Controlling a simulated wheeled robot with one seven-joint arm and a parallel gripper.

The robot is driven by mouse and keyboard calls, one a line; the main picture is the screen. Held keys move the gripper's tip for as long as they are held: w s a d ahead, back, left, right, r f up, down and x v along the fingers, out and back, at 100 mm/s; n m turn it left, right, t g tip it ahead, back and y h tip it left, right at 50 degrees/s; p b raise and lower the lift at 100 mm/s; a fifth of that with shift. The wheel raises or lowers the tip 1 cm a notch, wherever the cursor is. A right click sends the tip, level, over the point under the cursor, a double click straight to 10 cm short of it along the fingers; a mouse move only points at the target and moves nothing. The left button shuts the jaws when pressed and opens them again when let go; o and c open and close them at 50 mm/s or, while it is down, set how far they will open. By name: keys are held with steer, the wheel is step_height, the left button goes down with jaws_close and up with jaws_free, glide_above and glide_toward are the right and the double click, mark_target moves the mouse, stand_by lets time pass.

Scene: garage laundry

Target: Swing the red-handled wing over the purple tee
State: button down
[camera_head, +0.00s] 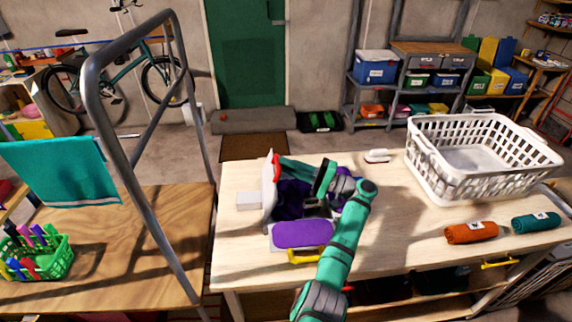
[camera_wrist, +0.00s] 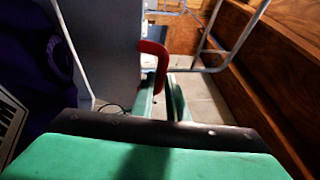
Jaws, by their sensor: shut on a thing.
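The red handle (camera_head: 276,168) is at the top of a pale wing (camera_head: 268,195), which stands nearly upright at the left of the purple tee (camera_head: 290,193). My gripper (camera_head: 283,163) reaches in from the right and is shut on the red handle. In the wrist view, the red handle (camera_wrist: 153,62) sits at my gripper's fingertips (camera_wrist: 160,85), beside the grey wing (camera_wrist: 100,45). The dark purple tee (camera_wrist: 38,60) shows at the left edge there. My arm hides part of the tee in the head view.
A purple pad (camera_head: 303,233) with a yellow handle (camera_head: 303,256) lies in front of the tee. A white basket (camera_head: 425,165), an orange roll (camera_head: 470,233) and a teal roll (camera_head: 536,222) are on the right. A grey metal frame (camera_head: 96,110) rises on the left.

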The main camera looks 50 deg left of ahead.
steer(key=shift+s+a+f, duration=0.1)
steer(key=shift+s+f, duration=0.15)
steer(key=shift+f, duration=0.25)
steer(key=shift+s+a+f, duration=0.1)
steer(key=shift+s+f, duration=0.15)
steer(key=shift+f, duration=0.2)
steer(key=c, duration=2)
jaws_free()
steer(key=r+v, duration=0.1)
steer(key=v, duration=1)
steer(key=shift+w, duration=0.3)
steer(key=shift+w, duration=0.1)
